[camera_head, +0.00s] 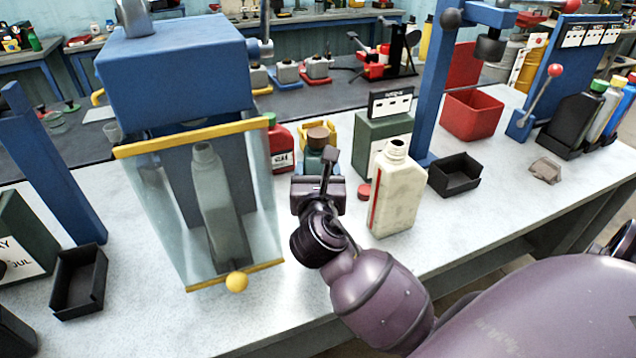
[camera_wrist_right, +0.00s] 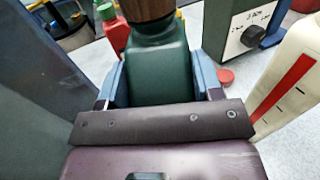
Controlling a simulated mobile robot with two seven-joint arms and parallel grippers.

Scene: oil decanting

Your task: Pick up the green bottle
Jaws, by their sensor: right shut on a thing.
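The green bottle (camera_head: 315,159) with a brown cap stands behind my right gripper (camera_head: 318,178), between the blue machine and the white canister. In the right wrist view the green bottle (camera_wrist_right: 158,72) sits between the two blue fingers of my right gripper (camera_wrist_right: 158,82), which is shut on its body. The brown cap (camera_wrist_right: 146,8) is partly cut off at the top edge. The bottle's lower part is hidden by my gripper, so I cannot tell whether it touches the table. My left gripper is not in view.
A white canister (camera_head: 397,195) with a red stripe stands close on the right. The blue machine (camera_head: 180,70) with a clear guard and a grey bottle (camera_head: 218,205) inside is on the left. A red bottle (camera_head: 279,145) and a green box (camera_head: 380,137) stand behind.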

